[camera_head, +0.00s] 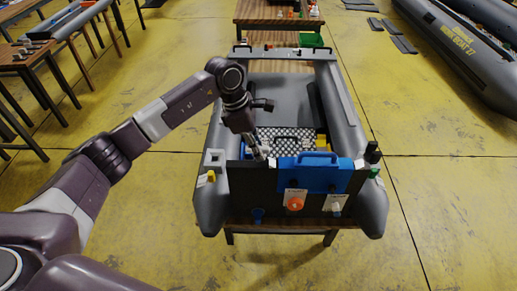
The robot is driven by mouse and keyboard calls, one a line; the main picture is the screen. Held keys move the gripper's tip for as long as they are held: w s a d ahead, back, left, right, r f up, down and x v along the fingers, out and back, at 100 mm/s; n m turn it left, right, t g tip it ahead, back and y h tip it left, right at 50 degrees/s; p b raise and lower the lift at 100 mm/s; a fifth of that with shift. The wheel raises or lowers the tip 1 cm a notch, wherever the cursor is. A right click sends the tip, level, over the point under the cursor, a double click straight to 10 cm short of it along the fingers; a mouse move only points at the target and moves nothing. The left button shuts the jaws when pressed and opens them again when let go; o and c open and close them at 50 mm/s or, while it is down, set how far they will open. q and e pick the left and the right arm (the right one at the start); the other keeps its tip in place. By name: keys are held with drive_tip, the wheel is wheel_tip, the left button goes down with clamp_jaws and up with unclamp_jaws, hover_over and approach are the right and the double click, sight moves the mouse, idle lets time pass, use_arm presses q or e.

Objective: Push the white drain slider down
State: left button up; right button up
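My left gripper (260,155) reaches down over the top edge of the dark transom board (240,192) of a grey inflatable boat. Its fingers are small and dark here, so I cannot tell whether they are open or shut. A small white piece (272,163) is beside the fingertips; contact cannot be made out. A white plate with a small white part (336,203) is on the lower right of the transom. Which white part is the drain slider is unclear at this size. My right gripper is not in view.
A blue panel with a handle (322,180) covers the transom's middle, with an orange knob (295,204) below it. The boat's grey tubes (208,207) flank the transom. Yellow floor (440,220) is clear to the right.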

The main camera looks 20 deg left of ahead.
use_arm(q)
drive_tip(key=o, duration=0.5)
drive_tip(key=shift+s+r, duration=0.1)
drive_tip(key=shift+o, duration=0.2)
drive_tip(key=shift+r+p, duration=1.65)
drive_tip(key=shift+r, duration=1.85)
